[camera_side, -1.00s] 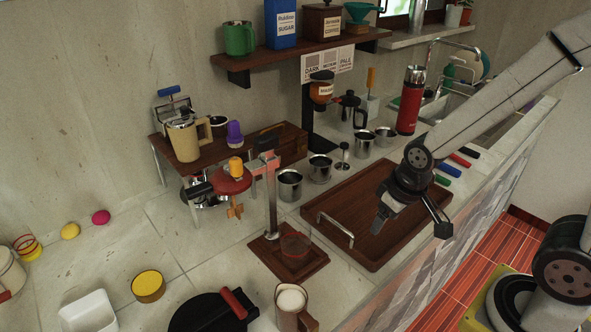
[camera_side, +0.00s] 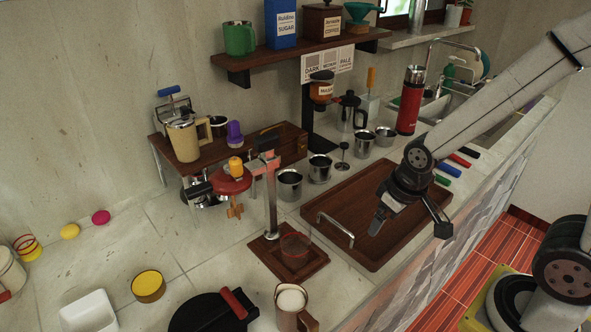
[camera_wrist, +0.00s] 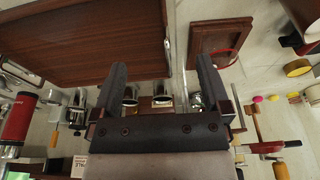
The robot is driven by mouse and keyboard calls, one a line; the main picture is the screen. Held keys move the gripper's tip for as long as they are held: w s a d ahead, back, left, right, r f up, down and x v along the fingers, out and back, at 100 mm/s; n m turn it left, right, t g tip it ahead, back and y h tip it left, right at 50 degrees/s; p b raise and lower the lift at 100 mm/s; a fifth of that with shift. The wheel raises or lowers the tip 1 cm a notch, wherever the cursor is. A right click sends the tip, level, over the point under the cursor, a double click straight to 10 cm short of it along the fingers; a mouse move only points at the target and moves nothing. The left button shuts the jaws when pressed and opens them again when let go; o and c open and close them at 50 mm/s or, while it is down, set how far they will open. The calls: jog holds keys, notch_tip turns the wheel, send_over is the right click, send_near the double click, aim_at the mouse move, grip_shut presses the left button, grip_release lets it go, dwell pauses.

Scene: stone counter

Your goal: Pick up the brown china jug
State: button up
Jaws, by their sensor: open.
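A brown jug (camera_side: 287,318) with a pale, milky-looking top stands on the counter at the bottom edge of the side view. Its handle is on the right and its base is partly cut off. I take it for the china jug, though its material is hard to tell. In the wrist view, a dark brown shape at the top right edge may be part of it, but I cannot tell. My gripper (camera_side: 377,222) is above the wooden tray, up and right of the jug and well apart from it. In the wrist view, my gripper (camera_wrist: 162,78) has its fingers wide apart with nothing between them.
The wooden tray (camera_side: 345,207) has a metal handle. A lever press on a square wooden base (camera_side: 268,258) stands between tray and jug. A black round pan-like thing (camera_side: 200,315) is left of the jug. A red flask (camera_side: 411,100) and metal cups stand behind.

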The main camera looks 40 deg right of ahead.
jog(key=n+g, duration=0.3)
jog(key=n, duration=1.5)
send_over(309, 319)
jog(key=shift+s+f, duration=0.2)
jog(key=shift+f, duration=0.75)
jog(key=shift+f, duration=1.3)
jog(key=shift+f, duration=0.1)
jog(key=shift+w+f, duration=0.2)
jog(key=shift+f, duration=2.3)
